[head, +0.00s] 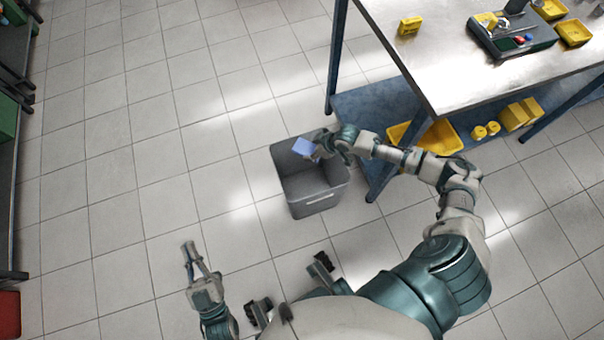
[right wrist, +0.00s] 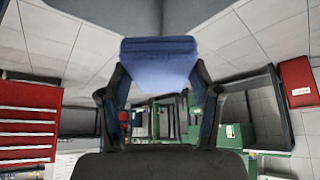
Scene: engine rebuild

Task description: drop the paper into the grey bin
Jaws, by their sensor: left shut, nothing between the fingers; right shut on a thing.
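The paper, a small blue block-like piece (head: 304,147), is between the fingers of my right gripper (head: 316,151). In the right wrist view the paper (right wrist: 158,62) spans the space between the two dark fingertips. In the head view the paper overlaps the back part of the opening of the grey bin (head: 318,205), which stands on the floor. The paper's height above the rim is hard to tell. The inside of the bin that shows looks empty. My left gripper (head: 189,249) is shut and empty over the floor, left of the bin.
A metal-topped workbench (head: 460,75) stands right of the bin, with its blue leg close by. Its lower shelf holds a yellow tray (head: 440,137) and other yellow items. A tool tray (head: 512,38) lies on top. Tiled floor left of the bin is clear.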

